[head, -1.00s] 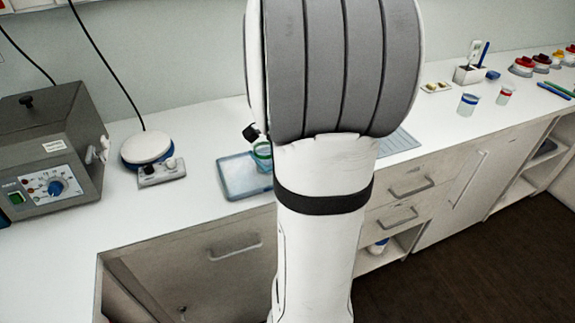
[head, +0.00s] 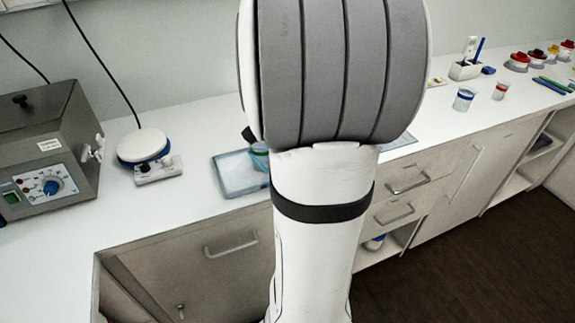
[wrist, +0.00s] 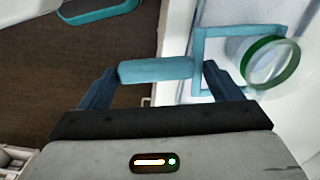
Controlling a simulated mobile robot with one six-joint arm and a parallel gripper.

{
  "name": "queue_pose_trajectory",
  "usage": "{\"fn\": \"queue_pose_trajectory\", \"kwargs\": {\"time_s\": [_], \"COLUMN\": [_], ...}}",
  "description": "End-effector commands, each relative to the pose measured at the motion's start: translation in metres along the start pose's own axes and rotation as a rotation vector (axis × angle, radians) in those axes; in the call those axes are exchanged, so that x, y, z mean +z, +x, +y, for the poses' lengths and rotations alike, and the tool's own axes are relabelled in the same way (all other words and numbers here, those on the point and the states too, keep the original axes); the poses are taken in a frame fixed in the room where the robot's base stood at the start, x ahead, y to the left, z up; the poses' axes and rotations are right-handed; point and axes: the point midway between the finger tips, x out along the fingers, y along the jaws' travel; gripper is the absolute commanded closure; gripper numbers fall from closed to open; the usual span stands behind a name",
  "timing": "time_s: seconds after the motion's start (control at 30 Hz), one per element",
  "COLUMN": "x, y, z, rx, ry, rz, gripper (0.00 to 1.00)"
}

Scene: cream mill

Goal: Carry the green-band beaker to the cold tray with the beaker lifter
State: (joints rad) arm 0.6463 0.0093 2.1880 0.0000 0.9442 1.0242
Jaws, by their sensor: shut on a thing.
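The green-band beaker (wrist: 270,62) is clear glass with a green ring, at the right of the wrist view. In the head view the beaker (head: 260,157) is partly hidden behind my arm, over the right part of the cold tray (head: 228,186). My gripper (wrist: 157,78) is shut on the teal grip bar of the beaker lifter (wrist: 155,70). The lifter's thin teal frame reaches right to the beaker. I cannot tell whether the frame still bears the beaker or whether its base touches the tray. My arm hides the gripper in the head view.
A hotplate (head: 142,146) stands left of the tray, and a grey control box (head: 45,150) farther left. A blue-band beaker (head: 464,98) and a red-band beaker (head: 500,91) stand on the counter (head: 190,112) to the right. Drawers lie below the counter edge.

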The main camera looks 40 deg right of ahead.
Motion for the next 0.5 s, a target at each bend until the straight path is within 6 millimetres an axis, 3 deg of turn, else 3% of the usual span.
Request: {"fn": "queue_pose_trajectory", "kwargs": {"time_s": [0.5], "x": [-0.0006], "y": [-0.0004], "z": [0.0084], "rx": [-0.001], "ry": [0.002], "rz": [0.001], "gripper": [0.38]}}
